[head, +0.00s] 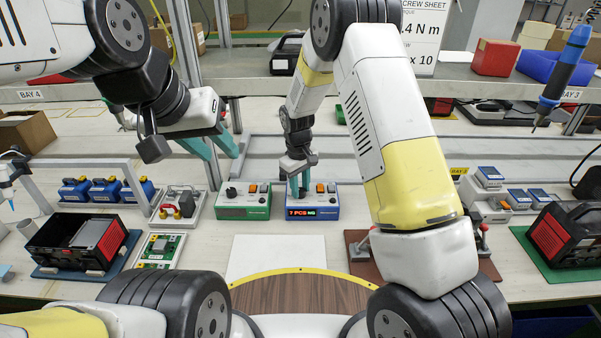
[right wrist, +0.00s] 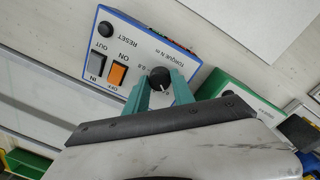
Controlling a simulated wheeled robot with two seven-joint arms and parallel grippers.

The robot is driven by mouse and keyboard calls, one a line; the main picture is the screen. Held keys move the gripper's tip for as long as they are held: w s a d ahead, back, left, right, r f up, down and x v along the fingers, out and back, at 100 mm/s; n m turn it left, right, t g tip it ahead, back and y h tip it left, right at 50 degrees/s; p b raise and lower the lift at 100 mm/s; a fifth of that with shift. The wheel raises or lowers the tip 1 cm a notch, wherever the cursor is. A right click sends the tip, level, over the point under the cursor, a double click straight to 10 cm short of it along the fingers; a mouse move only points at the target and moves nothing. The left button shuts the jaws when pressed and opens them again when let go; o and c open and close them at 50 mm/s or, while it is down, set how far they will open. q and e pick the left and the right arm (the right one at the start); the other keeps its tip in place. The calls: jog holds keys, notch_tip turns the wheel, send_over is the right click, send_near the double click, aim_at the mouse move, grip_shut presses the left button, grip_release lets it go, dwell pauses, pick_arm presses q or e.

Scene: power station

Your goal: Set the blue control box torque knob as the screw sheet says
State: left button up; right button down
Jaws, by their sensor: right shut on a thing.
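The blue control box (head: 325,205) stands on the bench, its lit display reading "7 PCS NG". In the right wrist view, the blue control box (right wrist: 120,50) shows an orange ON/OFF switch, an IN/OUT switch, a RESET button and a black torque knob (right wrist: 160,79). My right gripper (head: 298,190) is over its top; in the wrist view its teal fingers (right wrist: 161,88) are shut on the knob. The screw sheet (head: 424,38) above the shelf shows ".4 N m" and "x 10"; my right arm hides its left part. My left gripper (head: 226,170) is open and empty, raised over the bench.
A green control box (head: 243,212) stands just left of the blue one. A screwdriver (head: 565,70) hangs at right. A white sheet (head: 275,255) lies in front.

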jog(key=shift+m, duration=0.6)
jog(key=c, duration=1.1)
grip_release()
jog(key=shift+r, duration=0.1)
notch_tip(320, 180, up, 8)
jog(key=shift+s+a+f, duration=0.1)
jog(key=shift+a+f, duration=0.05)
jog(key=shift+f, duration=0.05)
